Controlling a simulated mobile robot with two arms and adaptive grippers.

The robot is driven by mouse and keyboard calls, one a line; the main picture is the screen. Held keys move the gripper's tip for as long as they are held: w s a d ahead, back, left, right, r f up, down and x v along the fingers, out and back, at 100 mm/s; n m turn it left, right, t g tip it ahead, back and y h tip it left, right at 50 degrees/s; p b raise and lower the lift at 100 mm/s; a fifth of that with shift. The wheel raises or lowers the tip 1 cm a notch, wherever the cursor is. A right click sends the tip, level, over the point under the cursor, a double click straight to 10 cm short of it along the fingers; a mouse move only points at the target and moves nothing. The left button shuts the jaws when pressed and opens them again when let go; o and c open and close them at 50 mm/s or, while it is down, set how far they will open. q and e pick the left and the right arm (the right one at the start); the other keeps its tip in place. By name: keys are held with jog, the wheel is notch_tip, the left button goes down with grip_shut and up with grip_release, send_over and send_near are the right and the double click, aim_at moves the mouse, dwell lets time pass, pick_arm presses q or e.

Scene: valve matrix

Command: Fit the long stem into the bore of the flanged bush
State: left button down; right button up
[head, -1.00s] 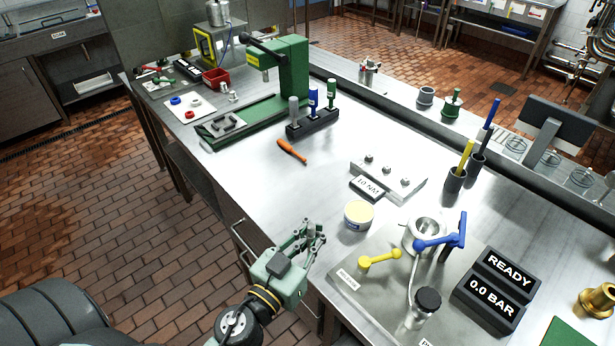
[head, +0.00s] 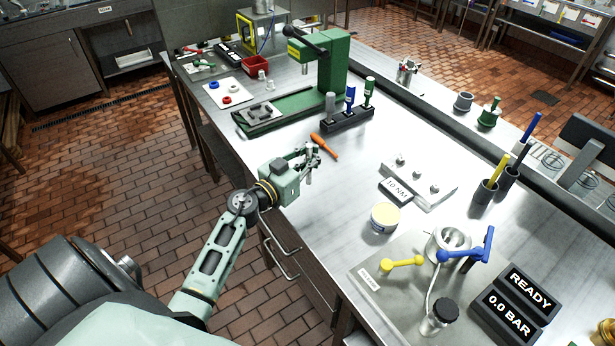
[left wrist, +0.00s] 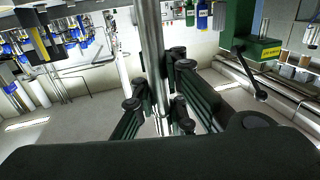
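My left gripper (head: 310,160) is over the left edge of the steel bench, beside the orange-handled tool. A bright metal rod, which looks like the long stem (left wrist: 150,45), stands between its fingers in the left wrist view. The fingers close around it, and its grey end (head: 308,179) shows below them in the head view. I cannot tell for sure which part is the flanged bush. A sliver of a brass part (head: 606,338) shows at the lower right corner, mostly cut off. My right gripper is not in view.
The orange-handled tool (head: 325,147) lies just beyond the gripper. A green press (head: 325,75) and a dark tool rack (head: 347,121) stand behind. A steel block (head: 419,185), a cream-topped tin (head: 385,217) and a blue valve handle (head: 466,254) are to the right.

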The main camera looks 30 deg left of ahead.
pick_arm(q)
jog(key=f, duration=0.1)
jog(key=a+f+b, duration=0.1)
jog(key=f, duration=0.1)
jog(key=a+f, duration=0.1)
jog(key=f, duration=0.1)
jog(key=shift+b, duration=0.3)
jog(key=c, duration=2.5)
grip_release()
jog(key=shift+s+f, duration=0.1)
jog(key=shift+f, duration=0.05)
jog(key=shift+c, duration=0.2)
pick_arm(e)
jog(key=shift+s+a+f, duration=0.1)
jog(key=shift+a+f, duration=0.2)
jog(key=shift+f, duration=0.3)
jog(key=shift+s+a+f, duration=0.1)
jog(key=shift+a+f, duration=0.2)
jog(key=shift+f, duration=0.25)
pick_arm(q)
jog(key=o, duration=0.7)
jog(key=shift+o, duration=0.2)
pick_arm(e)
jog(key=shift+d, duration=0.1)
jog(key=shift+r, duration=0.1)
